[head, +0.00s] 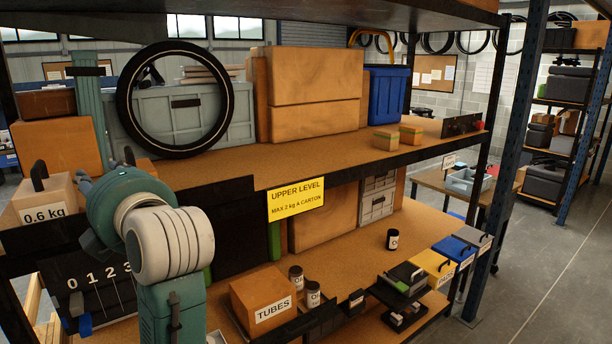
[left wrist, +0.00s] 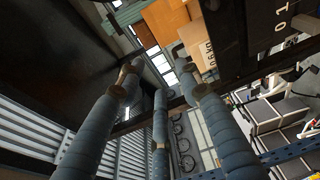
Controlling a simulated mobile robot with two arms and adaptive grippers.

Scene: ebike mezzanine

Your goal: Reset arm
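My left arm comes in at the lower left of the head view, with its teal and pale grey links raised in front of the rack. My left gripper (head: 108,172) is partly hidden behind these links; blue-grey finger parts show above them, near the upper shelf's left end. In the left wrist view the blue-grey fingers of the left gripper (left wrist: 164,86) are spread apart with nothing between them. My right arm and gripper are in neither view.
The upper shelf (head: 237,175) holds cartons, a tyre (head: 120,100) and a blue bin (head: 388,94). A carton marked 0.6 kg (head: 45,200) stands close left of my arm. The lower shelf holds a TUBES box (head: 262,300) and small bins. Open floor (head: 540,270) lies right.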

